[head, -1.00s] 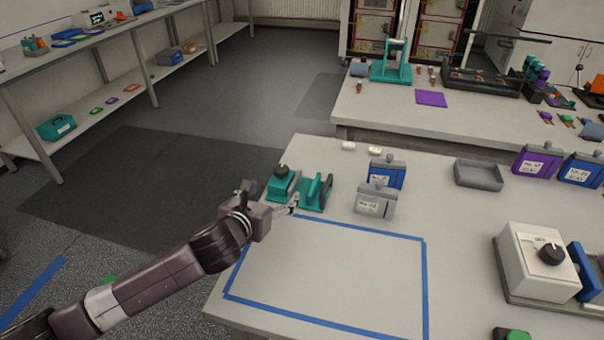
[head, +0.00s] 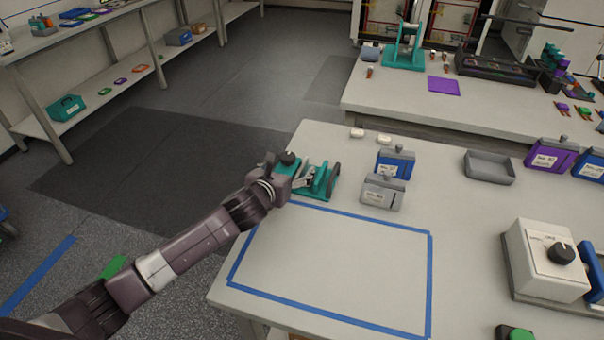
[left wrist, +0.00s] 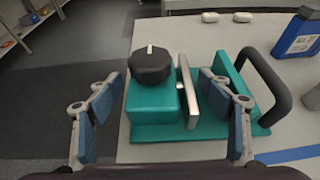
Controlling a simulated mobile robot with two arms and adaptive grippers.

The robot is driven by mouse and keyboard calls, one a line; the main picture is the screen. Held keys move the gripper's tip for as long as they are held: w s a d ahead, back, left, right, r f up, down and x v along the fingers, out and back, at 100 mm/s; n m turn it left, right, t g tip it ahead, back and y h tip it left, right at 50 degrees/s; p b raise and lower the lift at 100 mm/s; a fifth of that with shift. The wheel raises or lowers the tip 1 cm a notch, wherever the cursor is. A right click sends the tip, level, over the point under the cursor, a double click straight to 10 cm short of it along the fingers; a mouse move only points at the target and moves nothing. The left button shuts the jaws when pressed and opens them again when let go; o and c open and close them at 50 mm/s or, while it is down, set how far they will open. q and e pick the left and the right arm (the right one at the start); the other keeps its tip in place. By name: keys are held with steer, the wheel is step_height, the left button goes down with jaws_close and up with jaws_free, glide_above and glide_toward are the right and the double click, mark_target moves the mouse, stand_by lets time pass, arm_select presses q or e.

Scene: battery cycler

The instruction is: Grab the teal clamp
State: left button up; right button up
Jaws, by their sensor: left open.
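The teal clamp (head: 322,183) sits near the left edge of the table. In the left wrist view the clamp (left wrist: 158,103) shows a teal block with a black knob on top, an upright grey plate, a teal upright plate and a dark curved handle on a teal base. My left gripper (head: 306,181) is over the clamp in the head view. In the left wrist view the open left gripper (left wrist: 160,100) has one finger left of the knobbed block and the other in front of the teal upright. Whether the fingers touch the clamp is unclear. My right gripper is not in view.
A blue case (head: 391,165) and a grey case (head: 383,192) stand right of the clamp. Two small white pieces (head: 357,133) lie behind it. Blue tape (head: 340,317) outlines a clear area in front. A grey tray (head: 489,168) and a white dial box (head: 543,262) are farther right.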

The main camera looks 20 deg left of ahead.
arm_select(q)
steer(key=shift+w, duration=0.2)
steer(key=shift+c, duration=0.5)
steer(key=c, duration=1.7)
steer(key=shift+r, duration=0.15)
steer(key=shift+c, duration=0.2)
